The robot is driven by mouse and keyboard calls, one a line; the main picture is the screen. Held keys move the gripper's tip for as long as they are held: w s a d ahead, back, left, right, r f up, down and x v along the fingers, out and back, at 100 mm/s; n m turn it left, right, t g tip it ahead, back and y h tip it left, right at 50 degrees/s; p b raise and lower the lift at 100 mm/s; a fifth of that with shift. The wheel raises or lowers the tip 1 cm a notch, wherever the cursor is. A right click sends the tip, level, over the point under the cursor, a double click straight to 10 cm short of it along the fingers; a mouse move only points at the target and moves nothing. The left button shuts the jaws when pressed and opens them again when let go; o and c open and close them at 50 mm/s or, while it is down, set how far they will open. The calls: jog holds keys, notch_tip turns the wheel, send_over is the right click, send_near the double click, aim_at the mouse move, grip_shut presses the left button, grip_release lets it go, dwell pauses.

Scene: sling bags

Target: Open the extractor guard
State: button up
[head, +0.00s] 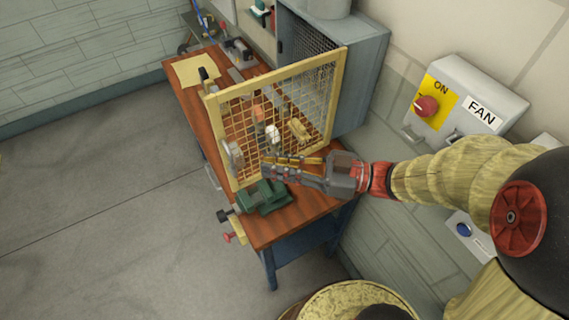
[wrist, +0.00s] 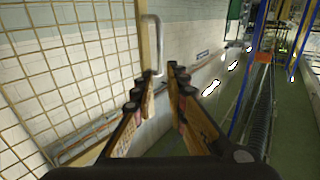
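The extractor guard (head: 338,95) is a yellow-framed wire-mesh door. In the head view it stands swung out from the grey extractor box (head: 362,62), over the wooden bench. Its grey handle (head: 234,155) is near the lower left of the frame. In the wrist view the guard's mesh (wrist: 75,60) fills the left, and the U-shaped metal handle (wrist: 152,45) shows just beyond the fingertips. My gripper (head: 267,168) is in front of the mesh, right of the handle in the head view. In the wrist view my gripper (wrist: 161,74) has a gap between its fingers and looks empty.
The wooden bench (head: 300,212) carries a green vise (head: 264,198) just below my gripper. Small items show behind the mesh. A fan switch box (head: 462,105) is on the wall to the right. The floor (head: 100,200) left of the bench is clear.

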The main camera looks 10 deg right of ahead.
jog(key=shift+v, duration=1)
